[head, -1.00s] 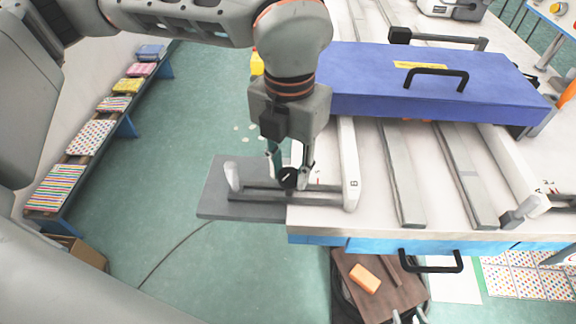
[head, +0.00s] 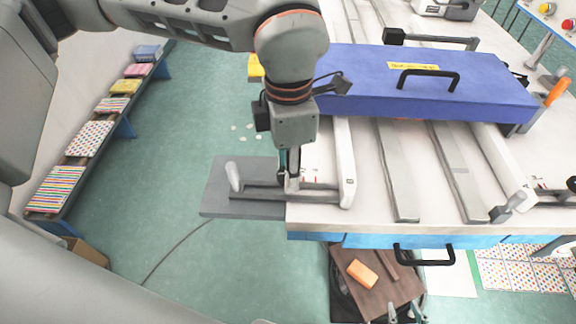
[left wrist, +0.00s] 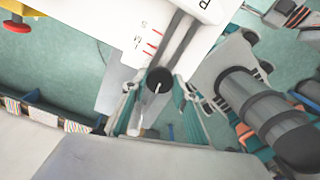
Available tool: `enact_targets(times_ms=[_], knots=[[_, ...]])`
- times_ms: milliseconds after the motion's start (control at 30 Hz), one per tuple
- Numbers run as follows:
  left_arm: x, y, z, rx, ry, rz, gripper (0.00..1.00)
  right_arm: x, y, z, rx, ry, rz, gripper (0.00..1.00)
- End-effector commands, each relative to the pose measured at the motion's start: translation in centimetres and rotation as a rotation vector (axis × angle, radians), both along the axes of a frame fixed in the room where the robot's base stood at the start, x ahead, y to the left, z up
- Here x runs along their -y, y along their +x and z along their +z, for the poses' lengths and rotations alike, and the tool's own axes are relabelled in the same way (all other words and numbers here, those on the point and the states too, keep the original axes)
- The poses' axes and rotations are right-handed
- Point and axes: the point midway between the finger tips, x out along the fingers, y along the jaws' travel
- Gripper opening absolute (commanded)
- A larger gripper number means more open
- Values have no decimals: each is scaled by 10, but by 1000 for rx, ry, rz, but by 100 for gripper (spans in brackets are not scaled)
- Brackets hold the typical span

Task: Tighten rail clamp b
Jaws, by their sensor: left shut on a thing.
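The rail clamp (head: 318,196) is a grey bar at the table's near left corner, by a white rail end with a small label. A pale upright peg (head: 234,177) stands at its left end. My left gripper (head: 290,182) points down onto the clamp's knob and hides it in the head view. In the left wrist view the black knob (left wrist: 160,81) with a white line lies between the fingers of my left gripper (left wrist: 160,92), which are shut on it. Red size marks (left wrist: 148,46) show beside it. My right gripper (head: 407,311) shows only its spread fingertips at the bottom edge, apparently empty.
A blue box with a black handle (head: 428,80) lies across the rails behind the clamp. Grey strips (head: 398,170) run along the white table. A brown stool top (head: 385,285) with an orange block (head: 362,274) stands below the front edge. Open floor lies left.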

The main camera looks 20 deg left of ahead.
Motion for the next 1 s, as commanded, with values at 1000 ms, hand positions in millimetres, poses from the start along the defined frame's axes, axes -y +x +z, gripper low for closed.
enact_targets(times_ms=[1000], knots=[[0,0,0,0,0,-83,46,0,8,8,18,3,0,32]])
